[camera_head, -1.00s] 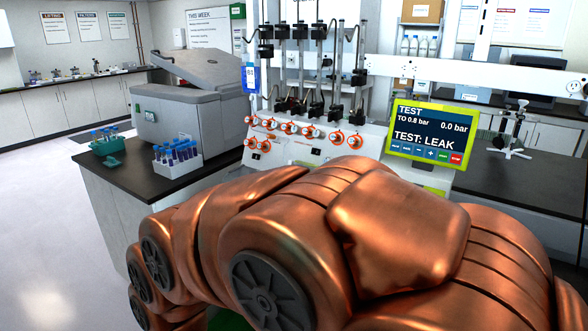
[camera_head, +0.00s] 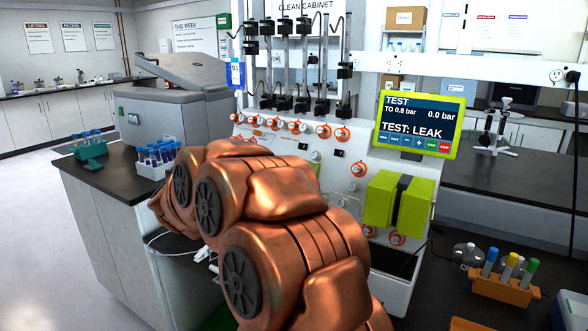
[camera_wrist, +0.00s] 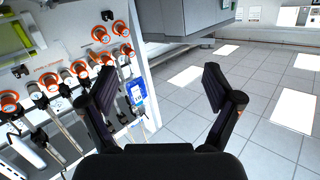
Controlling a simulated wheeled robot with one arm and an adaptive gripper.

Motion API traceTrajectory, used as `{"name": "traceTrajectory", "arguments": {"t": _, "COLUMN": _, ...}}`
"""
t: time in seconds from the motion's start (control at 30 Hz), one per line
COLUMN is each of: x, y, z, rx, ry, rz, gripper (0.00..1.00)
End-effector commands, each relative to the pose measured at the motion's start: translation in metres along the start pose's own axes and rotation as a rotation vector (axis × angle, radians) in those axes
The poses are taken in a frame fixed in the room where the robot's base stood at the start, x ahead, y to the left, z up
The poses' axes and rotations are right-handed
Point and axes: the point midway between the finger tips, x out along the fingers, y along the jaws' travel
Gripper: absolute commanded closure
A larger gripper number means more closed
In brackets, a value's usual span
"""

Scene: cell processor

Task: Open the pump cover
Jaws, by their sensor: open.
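The lime-green pump unit (camera_head: 380,198), probably with the pump cover, sits on the lower right front of the white cell processor (camera_head: 345,180). It shows two lime blocks on either side of a dark strip; I cannot tell a separate lid edge or handle. In the wrist view, a lime-green part (camera_wrist: 14,40) shows at the upper left edge, partly cut off. My gripper (camera_wrist: 162,95) is open and empty in the wrist view, its fingers apart over the floor and beside the processor's front panel. In the head view my copper arm hides the gripper.
Orange-ringed valves (camera_head: 270,122) line the panel below black clamps and tubes. A lime-framed screen (camera_head: 420,125) reads "TEST: LEAK". An orange tube rack (camera_head: 503,288) and dark round items stand at the lower right. A grey centrifuge (camera_head: 180,110) and tube racks stand left.

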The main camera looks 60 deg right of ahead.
Motion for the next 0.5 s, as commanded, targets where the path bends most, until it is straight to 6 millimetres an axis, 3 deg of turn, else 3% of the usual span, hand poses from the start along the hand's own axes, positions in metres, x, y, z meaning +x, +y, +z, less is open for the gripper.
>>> {"name": "traceTrajectory", "arguments": {"t": 0.1, "x": 0.025, "y": 0.072, "z": -0.008, "rx": 0.003, "ry": 0.093, "rz": 0.22, "gripper": 0.1}}
{"name": "traceTrajectory", "arguments": {"t": 0.3, "x": 0.029, "y": 0.175, "z": -0.012, "rx": -0.024, "ry": 0.184, "rz": 0.554, "gripper": 0.1}}
{"name": "traceTrajectory", "arguments": {"t": 0.4, "x": 0.023, "y": 0.207, "z": -0.011, "rx": -0.041, "ry": 0.204, "rz": 0.665, "gripper": 0.1}}
{"name": "traceTrajectory", "arguments": {"t": 0.5, "x": 0.019, "y": 0.225, "z": -0.009, "rx": -0.053, "ry": 0.21, "rz": 0.73, "gripper": 0.1}}
